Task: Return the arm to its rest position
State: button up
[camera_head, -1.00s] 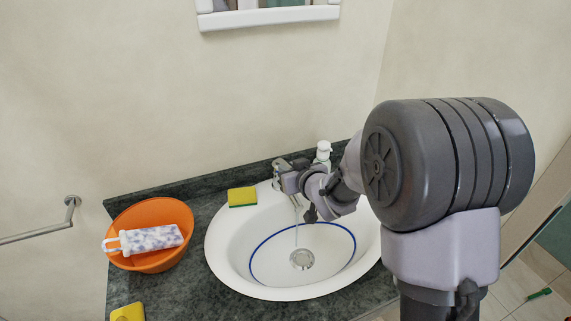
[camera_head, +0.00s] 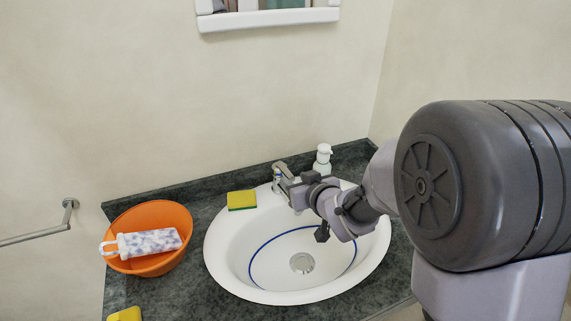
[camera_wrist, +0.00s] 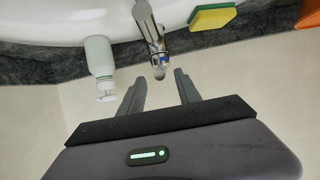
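My arm reaches in from the right over the white sink (camera_head: 228,252). My gripper (camera_head: 287,188) is at the back of the basin, close to the chrome faucet (camera_head: 279,170) and partly covering it. The faucet (camera_wrist: 149,28) shows just beyond the fingertips there. I cannot tell from these views whether the gripper touches it.
A white soap bottle (camera_head: 323,160) stands behind the sink, near my arm. A yellow-green sponge (camera_head: 241,200) lies at the sink's back left. An orange bowl (camera_head: 150,212) holds a patterned white item (camera_head: 149,242). Another yellow sponge (camera_head: 125,314) lies at the front left.

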jog(key=shift+v, duration=1.45)
jog(key=s+d+r+m+g+h+b, duration=0.1)
jog(key=s+d+r+m+h, duration=0.35)
jog(key=s+d, duration=0.4)
jog(key=s+a+m+g+y+b, duration=0.1)
jog(key=s+m+g, duration=0.3)
jog(key=s, duration=1.7)
jog(key=shift+a+g, duration=0.3)
jog(key=shift+g, duration=0.2)
jog(key=shift+m+y, duration=0.25)
